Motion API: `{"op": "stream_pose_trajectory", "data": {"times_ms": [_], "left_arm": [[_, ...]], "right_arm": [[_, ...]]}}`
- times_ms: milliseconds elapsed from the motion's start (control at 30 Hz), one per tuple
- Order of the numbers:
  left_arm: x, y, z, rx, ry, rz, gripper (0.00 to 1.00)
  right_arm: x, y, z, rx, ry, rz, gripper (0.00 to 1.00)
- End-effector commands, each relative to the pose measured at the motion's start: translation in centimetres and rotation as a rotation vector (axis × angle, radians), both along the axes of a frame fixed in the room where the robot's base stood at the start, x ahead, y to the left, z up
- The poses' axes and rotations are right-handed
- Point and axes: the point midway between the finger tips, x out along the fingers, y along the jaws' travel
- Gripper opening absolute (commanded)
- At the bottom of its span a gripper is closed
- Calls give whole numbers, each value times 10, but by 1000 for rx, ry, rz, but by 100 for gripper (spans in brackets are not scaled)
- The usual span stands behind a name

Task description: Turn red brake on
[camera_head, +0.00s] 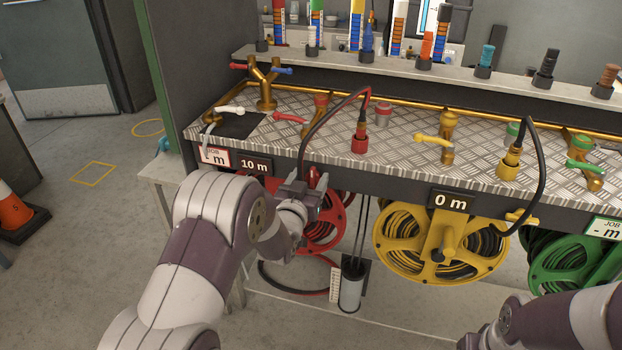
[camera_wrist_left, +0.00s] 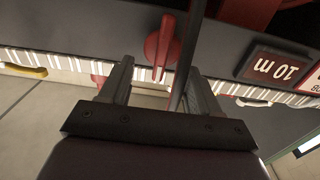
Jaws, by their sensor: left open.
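The red brake lever (camera_wrist_left: 160,48) shows in the left wrist view, on the dark front panel, with its narrow end pointing between my fingers. In the head view a bit of red at the brake (camera_head: 313,176) shows just behind my left gripper (camera_head: 306,192), which hides most of it. My left gripper (camera_wrist_left: 162,85) is open, one finger on each side of the lever's end. A dark hose or rod also runs between the fingers beside the lever. I cannot tell whether a finger touches either. The red reel (camera_head: 325,232) is below, partly hidden by my arm.
The "10 m" sign (camera_head: 254,165) is left of the gripper and shows upside down in the wrist view (camera_wrist_left: 273,69). The yellow reel (camera_head: 388,245) hangs to the right under a "0 m" sign (camera_head: 451,200). A metal cylinder (camera_head: 351,290) stands below. Valves and hoses crowd the bench top (camera_head: 390,150).

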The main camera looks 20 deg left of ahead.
Motion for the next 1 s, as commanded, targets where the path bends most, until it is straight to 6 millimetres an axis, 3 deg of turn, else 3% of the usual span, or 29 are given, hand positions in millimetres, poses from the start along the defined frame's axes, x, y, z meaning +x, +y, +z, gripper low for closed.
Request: {"op": "stream_pose_trajectory", "data": {"times_ms": [133, 367, 400, 500, 567, 1000], "left_arm": [[10, -1, 0, 0, 0, 0, 62], [12, -1, 0, 0, 0, 0, 62], [12, -1, 0, 0, 0, 0, 59], [11, -1, 0, 0, 0, 0, 26], [11, -1, 0, 0, 0, 0, 10], [11, -2, -1, 47, -1, 0, 9]], "right_arm": [[0, 0, -1, 0, 0, 0, 43], [0, 0, -1, 0, 0, 0, 43], [0, 0, -1, 0, 0, 0, 43], [0, 0, -1, 0, 0, 0, 43], [0, 0, -1, 0, 0, 0, 43], [0, 0, -4, 0, 0, 0, 43]]}}
